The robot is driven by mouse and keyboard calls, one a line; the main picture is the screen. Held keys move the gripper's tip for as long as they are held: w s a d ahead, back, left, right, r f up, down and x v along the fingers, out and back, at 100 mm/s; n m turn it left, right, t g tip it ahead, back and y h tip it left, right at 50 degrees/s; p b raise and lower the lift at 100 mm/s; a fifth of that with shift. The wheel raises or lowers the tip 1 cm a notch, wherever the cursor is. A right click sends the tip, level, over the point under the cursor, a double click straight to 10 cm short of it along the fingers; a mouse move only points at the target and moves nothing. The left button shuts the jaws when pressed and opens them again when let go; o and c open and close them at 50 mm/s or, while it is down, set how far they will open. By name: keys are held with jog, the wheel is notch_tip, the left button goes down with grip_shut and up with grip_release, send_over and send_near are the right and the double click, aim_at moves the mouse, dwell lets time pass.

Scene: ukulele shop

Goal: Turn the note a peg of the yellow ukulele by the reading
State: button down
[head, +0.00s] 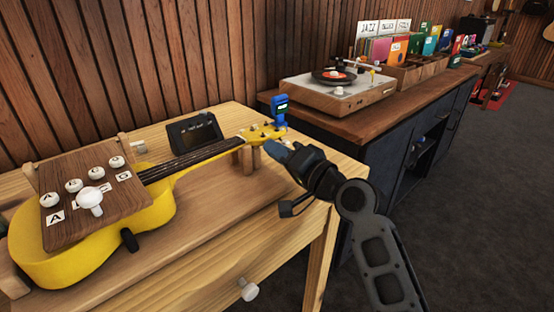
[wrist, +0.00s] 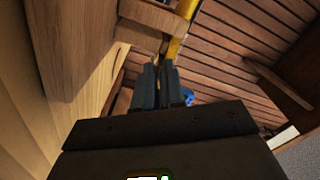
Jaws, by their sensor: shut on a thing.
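The yellow ukulele (head: 150,228) lies on the wooden table with its headstock (head: 262,133) at the far right end. A blue clip-on tuner (head: 281,106) with a small lit display stands on the headstock; its reading is too small to make out. My gripper (head: 271,148) is at the near side of the headstock, its blue-grey fingers closed on a tuning peg. In the wrist view the closed fingers (wrist: 160,75) reach toward the yellow headstock edge (wrist: 176,45). The fingers hide the peg, so I cannot tell its note or angle.
A wooden board (head: 75,196) with white knobs and letter labels, A nearest, covers the ukulele's body. A dark screen (head: 194,134) stands behind the neck. A record player (head: 338,92) sits on the cabinet at right. The table's front right edge is under my arm.

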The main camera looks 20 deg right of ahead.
jog(key=shift+f+n+b, duration=0.1)
jog(key=shift+n+b, duration=0.3)
jog(key=shift+n, duration=0.3)
jog(key=c, duration=1.2)
grip_release()
jog(key=shift+v, duration=3.95)
